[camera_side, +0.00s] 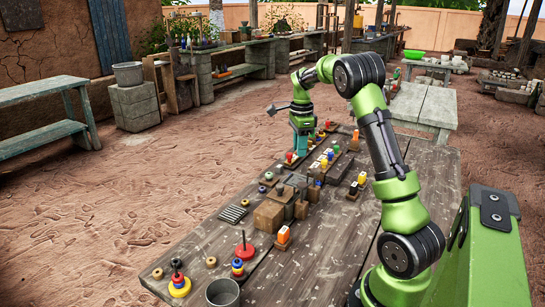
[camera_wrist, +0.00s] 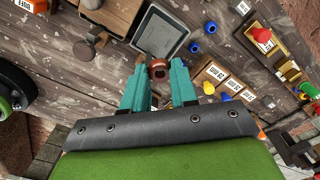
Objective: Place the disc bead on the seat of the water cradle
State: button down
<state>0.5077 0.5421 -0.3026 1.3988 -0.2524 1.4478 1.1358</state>
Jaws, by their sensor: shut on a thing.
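My gripper (camera_wrist: 160,72) has teal fingers. They are closed on a small reddish-brown ring, which I take to be the disc bead (camera_wrist: 160,71), with a dark hole in its middle. In the side view my gripper (camera_side: 301,142) points down over the far part of the wooden table, and the bead is too small to make out there. A grey, square, rimmed piece (camera_wrist: 162,32) lies just beyond the fingertips in the wrist view. I cannot tell whether it is part of the water cradle, and I cannot pick out the cradle's seat.
Blue pieces (camera_wrist: 195,47), a yellow piece (camera_wrist: 226,97) and white labelled blocks (camera_wrist: 215,71) lie right of the fingers. A red knob (camera_wrist: 261,36) stands farther right. Wooden blocks (camera_side: 268,216), stacked rings (camera_side: 180,286) and a metal cup (camera_side: 222,293) occupy the nearer table.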

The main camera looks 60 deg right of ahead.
notch_tip(320, 180, down, 10)
jog(key=shift+a+r, duration=0.1)
jog(key=shift+r, duration=0.05)
dwell(0.4)
jog(key=c, duration=0.9)
grip_release()
